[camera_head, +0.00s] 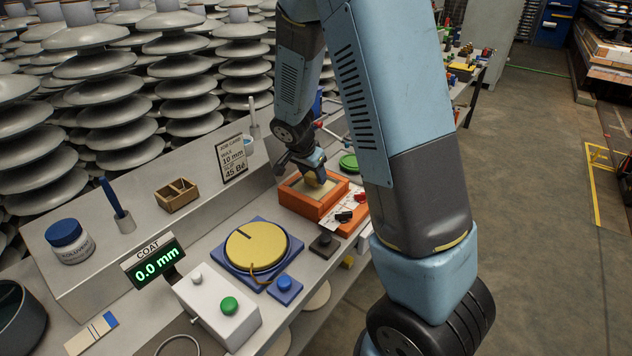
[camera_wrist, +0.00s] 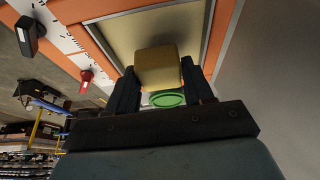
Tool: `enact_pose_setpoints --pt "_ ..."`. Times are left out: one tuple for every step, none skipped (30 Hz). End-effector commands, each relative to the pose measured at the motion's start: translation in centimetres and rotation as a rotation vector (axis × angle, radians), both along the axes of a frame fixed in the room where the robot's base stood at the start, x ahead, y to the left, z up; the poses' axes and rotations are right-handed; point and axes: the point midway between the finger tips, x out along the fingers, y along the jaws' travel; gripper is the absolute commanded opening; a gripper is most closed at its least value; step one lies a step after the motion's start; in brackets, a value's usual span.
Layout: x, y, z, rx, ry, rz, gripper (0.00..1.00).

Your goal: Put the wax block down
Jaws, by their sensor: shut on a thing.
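The wax block is a yellow-tan block (camera_wrist: 158,70), held between the two dark fingers of my gripper (camera_wrist: 160,90) in the wrist view. In the head view my gripper (camera_head: 310,176) points down over an orange box with a pale recessed top (camera_head: 298,203), and a small part of the wax block (camera_head: 314,178) shows below the fingers. The block is over or on the tan plate of that box; I cannot tell whether it touches. In the wrist view the box's plate (camera_wrist: 120,32) lies behind the block.
A round yellow disc (camera_head: 256,246) on a blue base stands in front of the orange box. A coat display (camera_head: 155,264) reads 0.0 mm. A white box with a green button (camera_head: 228,306), a wooden tray (camera_head: 176,196) and a green disc (camera_head: 348,163) are also on the bench.

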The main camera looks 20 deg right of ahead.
Motion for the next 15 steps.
enact_pose_setpoints --pt "0.1 0.1 -0.6 -0.001 0.002 0.0 0.17" --pt "0.1 0.0 -1.0 -0.001 0.003 0.0 0.17" --pt "0.1 0.0 -1.5 -0.002 0.003 -0.001 0.17" --pt "0.1 0.0 -1.9 -0.003 0.004 0.0 0.17" --pt "0.1 0.0 -2.2 -0.002 0.003 0.0 0.17" --pt "0.1 0.0 -2.7 -0.001 0.003 0.0 0.17" --pt "0.1 0.0 -2.9 -0.001 0.003 0.0 0.17" --pt "0.1 0.0 -3.1 -0.001 0.002 0.0 0.17" --pt "0.1 0.0 -3.2 0.0 0.001 0.0 0.17" --pt "0.1 0.0 -3.2 0.0 0.001 0.0 0.17" --pt "0.1 0.0 -3.2 0.0 0.0 -0.001 0.17" --pt "0.1 0.0 -3.2 0.0 0.0 -0.001 0.17" --pt "0.1 0.0 -3.2 0.0 0.0 -0.001 0.17" --pt "0.1 0.0 -3.2 0.0 0.0 -0.001 0.17" --pt "0.1 0.0 -3.2 0.0 0.0 -0.001 0.17"
